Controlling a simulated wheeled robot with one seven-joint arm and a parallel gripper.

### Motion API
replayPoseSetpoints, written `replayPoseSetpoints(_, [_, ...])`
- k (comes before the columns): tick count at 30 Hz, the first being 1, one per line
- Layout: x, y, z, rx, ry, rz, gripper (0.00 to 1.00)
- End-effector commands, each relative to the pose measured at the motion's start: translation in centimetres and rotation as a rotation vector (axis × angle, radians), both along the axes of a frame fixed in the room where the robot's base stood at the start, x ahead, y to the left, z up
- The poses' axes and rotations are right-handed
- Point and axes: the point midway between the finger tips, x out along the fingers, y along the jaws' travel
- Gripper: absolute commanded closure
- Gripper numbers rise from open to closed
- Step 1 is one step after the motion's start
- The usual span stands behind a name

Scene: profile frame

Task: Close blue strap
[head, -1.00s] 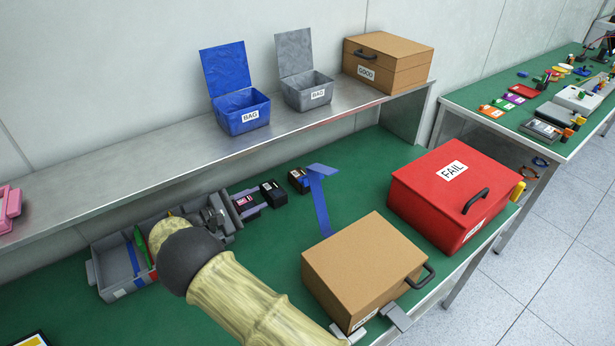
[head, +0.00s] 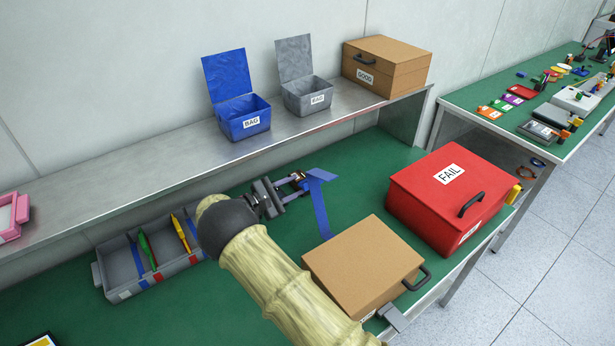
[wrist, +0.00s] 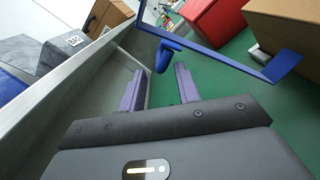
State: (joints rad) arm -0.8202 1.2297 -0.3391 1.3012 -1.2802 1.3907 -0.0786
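The blue strap (head: 320,205) is a bent band over the green bench, left of the brown box. One end rises as a raised flap, and a long strip runs toward the front. In the wrist view the strap (wrist: 225,52) crosses the upper right, with a rounded blue piece (wrist: 170,50) just beyond the fingertips. My gripper (head: 301,181) is at the left side of the strap's raised end. In the wrist view its purple fingers (wrist: 159,83) are apart, with nothing visible between them. My gripper hides part of what lies beside the strap.
A brown box (head: 365,262) and a red FAIL box (head: 450,195) stand to the right. A grey tray (head: 150,288) with tools lies left. The metal shelf (head: 190,150) behind holds a blue bin (head: 243,118), a grey bin (head: 308,96) and a GOOD box (head: 388,66).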

Motion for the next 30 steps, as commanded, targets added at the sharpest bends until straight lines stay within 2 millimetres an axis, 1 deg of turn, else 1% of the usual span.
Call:
replayPoseSetpoints(1, [0.6,-0.9,0.3,-0.001,0.001,-0.003,0.67])
replayPoseSetpoints(3, [1.2,-1.9,0.3,0.001,0.000,-0.003,0.67])
replayPoseSetpoints(9, [2.7,-4.1,0.1,0.000,0.000,-0.001,0.67])
replayPoseSetpoints(13, [3.1,-4.7,0.0,0.001,0.000,0.001,0.67])
replayPoseSetpoints(20, [3.1,-4.7,0.0,0.001,0.000,0.001,0.67])
replayPoseSetpoints(22, [3.1,-4.7,0.0,0.001,0.000,0.001,0.77])
replayPoseSetpoints(25, [3.1,-4.7,0.0,0.001,-0.001,0.001,0.97])
replayPoseSetpoints(26, [3.1,-4.7,0.0,0.001,-0.001,0.001,1.00])
replayPoseSetpoints(30, [3.1,-4.6,0.1,0.000,-0.001,0.002,1.00])
